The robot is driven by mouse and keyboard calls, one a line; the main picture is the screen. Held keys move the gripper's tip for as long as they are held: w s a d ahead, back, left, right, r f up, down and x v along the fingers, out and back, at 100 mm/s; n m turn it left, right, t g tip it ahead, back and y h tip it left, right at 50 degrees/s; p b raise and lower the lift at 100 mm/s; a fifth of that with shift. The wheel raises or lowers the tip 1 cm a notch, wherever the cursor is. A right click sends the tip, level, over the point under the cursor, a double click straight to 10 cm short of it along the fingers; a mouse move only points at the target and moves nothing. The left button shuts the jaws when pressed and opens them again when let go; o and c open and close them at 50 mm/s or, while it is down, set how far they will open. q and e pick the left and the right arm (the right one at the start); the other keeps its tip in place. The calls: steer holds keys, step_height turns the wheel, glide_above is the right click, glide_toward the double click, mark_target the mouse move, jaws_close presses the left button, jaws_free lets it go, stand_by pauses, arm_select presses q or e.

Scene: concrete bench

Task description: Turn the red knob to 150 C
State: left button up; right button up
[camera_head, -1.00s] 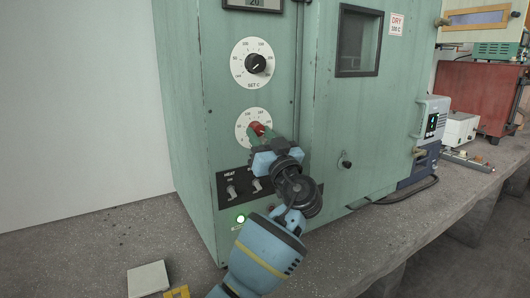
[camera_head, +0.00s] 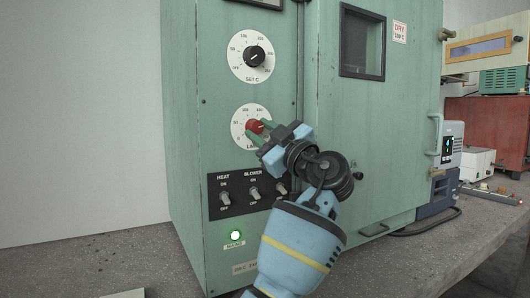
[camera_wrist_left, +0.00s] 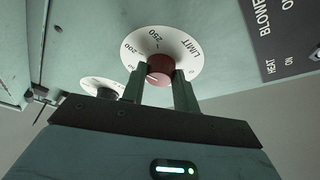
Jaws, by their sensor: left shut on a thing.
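The red knob (camera_head: 255,127) sits at the middle of the round white LIMIT dial (camera_head: 239,119) on the green oven's front. My left gripper (camera_head: 262,131) reaches it from the lower right, with one finger on each side. In the left wrist view the fingers are closed about the red knob (camera_wrist_left: 159,66), with the LIMIT dial (camera_wrist_left: 186,46) behind it. The 200 and 250 marks show there; a pale line on the knob's face is too small to read against the scale. In the head view the gripper hides the dial's right part. My right gripper is out of view.
The black SET C knob (camera_head: 254,56) is above on its own dial. Below is a black panel (camera_head: 214,191) with HEAT and BLOWER switches, close under my wrist, and a green lamp (camera_head: 235,235). The oven door (camera_head: 397,120) stands to the right.

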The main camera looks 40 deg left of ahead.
arm_select(q)
steer(key=n, duration=0.1)
steer(key=n+g+b, duration=0.1)
steer(key=shift+w+f+n+g, duration=0.15)
steer(key=shift+n+g, duration=0.15)
steer(key=n, duration=0.1)
steer(key=n+b, duration=0.1)
steer(key=n+g, duration=0.1)
steer(key=shift+d+r+h, duration=0.1)
steer(key=shift+r+h, duration=0.15)
steer(key=shift+h, duration=0.15)
steer(key=n, duration=0.2)
steer(key=n+g+h, duration=0.1)
steer(key=n, duration=0.1)
steer(key=shift+r, duration=0.25)
steer(key=shift+n+g+h, duration=0.3)
steer(key=shift+n+h, duration=0.2)
steer(key=shift+n, duration=0.6)
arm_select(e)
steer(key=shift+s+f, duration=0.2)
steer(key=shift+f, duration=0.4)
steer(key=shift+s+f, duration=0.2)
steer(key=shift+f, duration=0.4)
arm_select(q)
steer(key=shift+w+p, duration=0.1)
steer(key=shift+p, duration=0.2)
steer(key=o, duration=1)
steer(key=shift+c, duration=0.2)
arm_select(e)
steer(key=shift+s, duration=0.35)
